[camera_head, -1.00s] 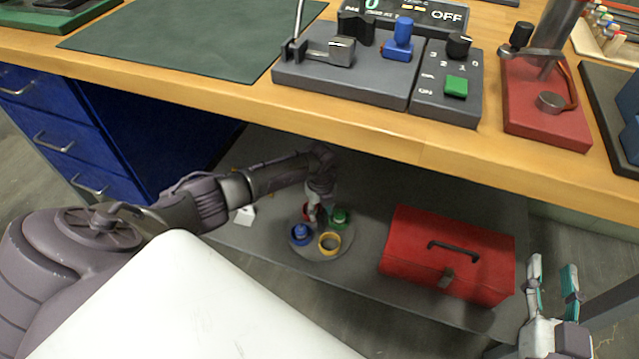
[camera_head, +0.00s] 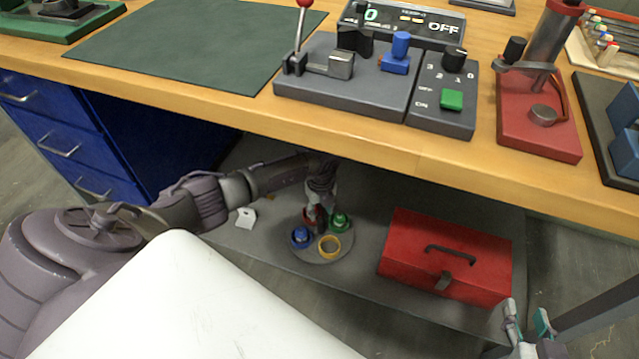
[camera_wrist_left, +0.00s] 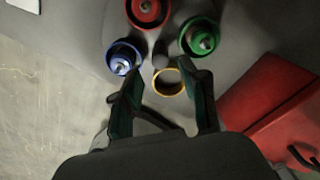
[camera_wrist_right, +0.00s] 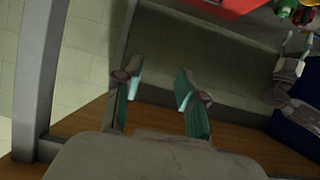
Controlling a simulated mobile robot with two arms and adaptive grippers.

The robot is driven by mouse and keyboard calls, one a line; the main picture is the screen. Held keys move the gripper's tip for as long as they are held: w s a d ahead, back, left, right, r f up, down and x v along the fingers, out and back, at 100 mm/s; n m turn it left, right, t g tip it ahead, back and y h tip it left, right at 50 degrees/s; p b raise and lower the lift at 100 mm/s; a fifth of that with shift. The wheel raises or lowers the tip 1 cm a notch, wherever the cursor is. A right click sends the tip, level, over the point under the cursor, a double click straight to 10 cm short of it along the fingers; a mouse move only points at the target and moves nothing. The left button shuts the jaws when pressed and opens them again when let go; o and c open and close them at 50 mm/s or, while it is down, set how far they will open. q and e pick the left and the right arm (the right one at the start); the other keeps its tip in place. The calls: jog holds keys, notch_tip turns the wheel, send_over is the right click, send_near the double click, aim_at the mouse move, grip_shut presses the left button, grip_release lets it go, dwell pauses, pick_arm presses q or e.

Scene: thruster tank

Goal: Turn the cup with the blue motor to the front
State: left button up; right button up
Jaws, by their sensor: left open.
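A round grey turntable (camera_head: 320,256) stands on the low shelf under the bench with cups on it. The blue cup with a blue motor (camera_head: 300,237) is at its front left; it also shows in the left wrist view (camera_wrist_left: 124,58). The empty yellow cup (camera_head: 329,246) is at the front, the green cup (camera_head: 340,222) at the right, the red cup (camera_wrist_left: 148,10) at the back. My left gripper (camera_head: 318,218) is open above the turntable. In the left wrist view its fingertips (camera_wrist_left: 170,80) flank the yellow cup; contact cannot be told. My right gripper (camera_head: 527,322) is open and empty, away at the lower right.
A red toolbox (camera_head: 446,258) stands right of the turntable on the shelf (camera_head: 365,290). A small white block (camera_head: 246,217) lies to the left. The wooden bench (camera_head: 400,150) with control panels overhangs the shelf, and blue drawers (camera_head: 55,140) stand at the left.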

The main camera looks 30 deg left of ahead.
pick_arm(q)
jog(key=shift+r+p, duration=0.35)
jog(key=shift+r, duration=0.1)
jog(key=shift+r+p, duration=0.45)
pick_arm(e)
jog(key=s+d+f+g+h, duration=0.1)
jog(key=s+d+f+g, duration=0.1)
jog(key=s+f+g, duration=0.2)
jog(key=shift+s+d+f+g+h, duration=0.15)
jog(key=shift+s+f+g+h, duration=0.2)
jog(key=shift+s+f, duration=0.35)
jog(key=shift+s+r, duration=0.1)
jog(key=shift+r, duration=0.05)
